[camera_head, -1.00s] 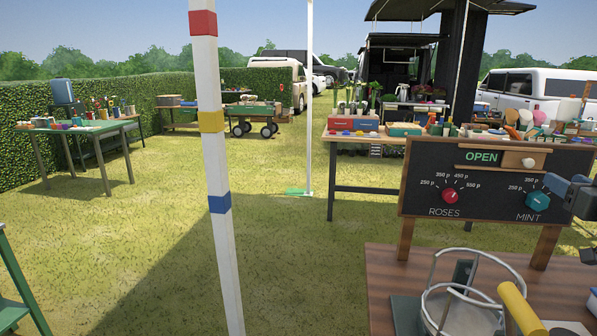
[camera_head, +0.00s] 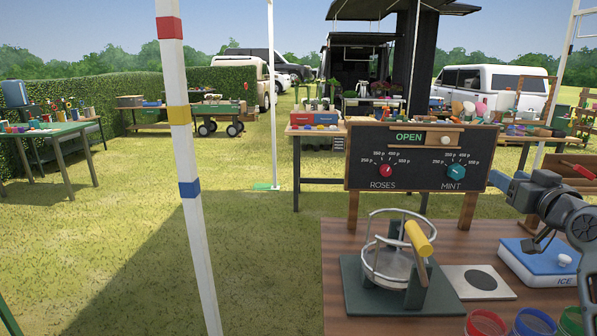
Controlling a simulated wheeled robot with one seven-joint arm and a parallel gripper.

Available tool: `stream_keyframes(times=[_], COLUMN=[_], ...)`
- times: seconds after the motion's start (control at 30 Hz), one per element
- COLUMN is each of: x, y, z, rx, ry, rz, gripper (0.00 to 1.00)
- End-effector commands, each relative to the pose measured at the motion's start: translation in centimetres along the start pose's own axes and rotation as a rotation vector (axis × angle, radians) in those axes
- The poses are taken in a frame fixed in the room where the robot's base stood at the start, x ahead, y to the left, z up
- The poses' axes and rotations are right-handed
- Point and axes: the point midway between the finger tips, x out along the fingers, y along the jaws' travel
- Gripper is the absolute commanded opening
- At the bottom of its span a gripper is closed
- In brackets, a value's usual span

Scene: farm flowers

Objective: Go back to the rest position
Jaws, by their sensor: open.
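My arm comes in from the right edge and is bent over the wooden table. My gripper (camera_head: 537,247) hangs at its end, small and dark, in front of the blue and white box (camera_head: 545,262) marked ICE. Its jaws are open, and I see nothing held between them. Whether it touches the box I cannot tell.
A round wire-frame stand with a yellow handle (camera_head: 419,238) sits on the brown table (camera_head: 340,245). A chalkboard sign (camera_head: 419,158) reading OPEN, ROSES and MINT stands behind it. Red, blue and green rings (camera_head: 487,323) are at the front right. A striped pole (camera_head: 190,190) stands at left.

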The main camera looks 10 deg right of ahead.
Motion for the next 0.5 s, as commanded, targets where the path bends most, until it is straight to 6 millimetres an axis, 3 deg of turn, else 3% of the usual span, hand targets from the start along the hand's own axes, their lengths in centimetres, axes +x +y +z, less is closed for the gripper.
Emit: stream_keyframes(times=[0.27,0.5], x=[-1.5,-4.2], y=[-2.4,-6.0], z=[3.5,8.2], rx=[0.030,0.070], ry=[-0.011,-0.029], rz=[-0.002,-0.005], gripper=[0.50,0.50])
